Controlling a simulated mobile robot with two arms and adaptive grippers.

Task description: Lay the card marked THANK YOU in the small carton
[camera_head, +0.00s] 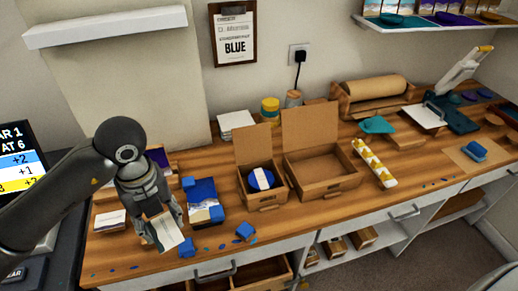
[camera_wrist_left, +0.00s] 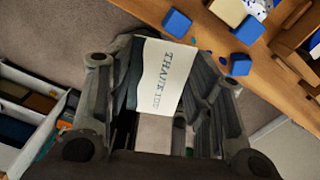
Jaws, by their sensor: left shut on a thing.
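The THANK YOU card (camera_wrist_left: 166,76) is white with a dark band along one side. My left gripper (camera_wrist_left: 160,110) is shut on it, and the lettering faces the left wrist camera. In the head view the card (camera_head: 167,231) hangs tilted from my left gripper (camera_head: 160,218), over the front left of the bench. The small carton (camera_head: 264,199) stands open to the right of the gripper, its lid upright at the back. A round blue item with a white band (camera_head: 260,179) lies inside it. My right gripper is not in view.
A larger open carton (camera_head: 325,189), empty, stands right of the small one. A stack of white cards (camera_head: 110,220) lies at the left. Drawers and shelves sit below the bench edge.

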